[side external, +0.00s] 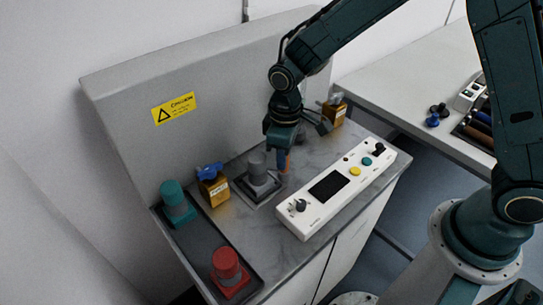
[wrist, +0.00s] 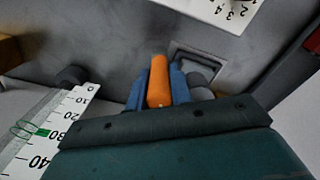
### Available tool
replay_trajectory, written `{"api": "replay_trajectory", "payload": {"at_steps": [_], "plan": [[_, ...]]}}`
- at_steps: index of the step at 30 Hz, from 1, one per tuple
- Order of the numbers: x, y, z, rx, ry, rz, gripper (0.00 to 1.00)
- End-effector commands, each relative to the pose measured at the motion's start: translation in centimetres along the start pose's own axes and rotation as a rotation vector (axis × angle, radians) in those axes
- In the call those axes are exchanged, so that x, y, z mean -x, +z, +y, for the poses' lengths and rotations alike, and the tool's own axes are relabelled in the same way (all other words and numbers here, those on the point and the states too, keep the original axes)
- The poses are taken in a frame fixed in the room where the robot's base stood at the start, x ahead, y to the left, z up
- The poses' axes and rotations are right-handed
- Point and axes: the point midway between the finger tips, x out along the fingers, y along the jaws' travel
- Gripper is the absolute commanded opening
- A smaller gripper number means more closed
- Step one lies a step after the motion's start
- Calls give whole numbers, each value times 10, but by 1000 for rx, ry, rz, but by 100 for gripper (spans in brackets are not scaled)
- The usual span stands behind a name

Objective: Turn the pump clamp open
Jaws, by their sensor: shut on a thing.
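An orange clamp handle (side external: 284,161) shows just under my gripper (side external: 285,145) in the side view, beside a grey cylinder on a square grey base (side external: 258,178). In the wrist view the orange handle (wrist: 158,82) lies between the blue fingers of my gripper (wrist: 157,80), which is shut on it. Its tip sticks out past the fingertips. The grey square base (wrist: 197,55) is just right of the fingers. The clamp's lower part and joint are hidden, so its turn angle is hard to tell.
A white control panel (side external: 345,185) with knobs and buttons lies in front. A brass block with a blue handle (side external: 212,185) stands left; another brass block (side external: 335,112) stands behind right. Teal (side external: 176,202) and red (side external: 228,268) cylinders sit at left. A grey back wall (side external: 200,70) rises behind.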

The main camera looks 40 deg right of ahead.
Motion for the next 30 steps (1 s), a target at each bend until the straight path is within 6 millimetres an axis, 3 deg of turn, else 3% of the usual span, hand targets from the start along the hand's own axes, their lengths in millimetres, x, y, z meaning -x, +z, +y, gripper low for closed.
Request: {"api": "replay_trajectory", "payload": {"at_steps": [18, 30], "plan": [[1, 0, 1, -553, 0, 1, 0], [2, 0, 1, -708, 0, 1, 0]]}}
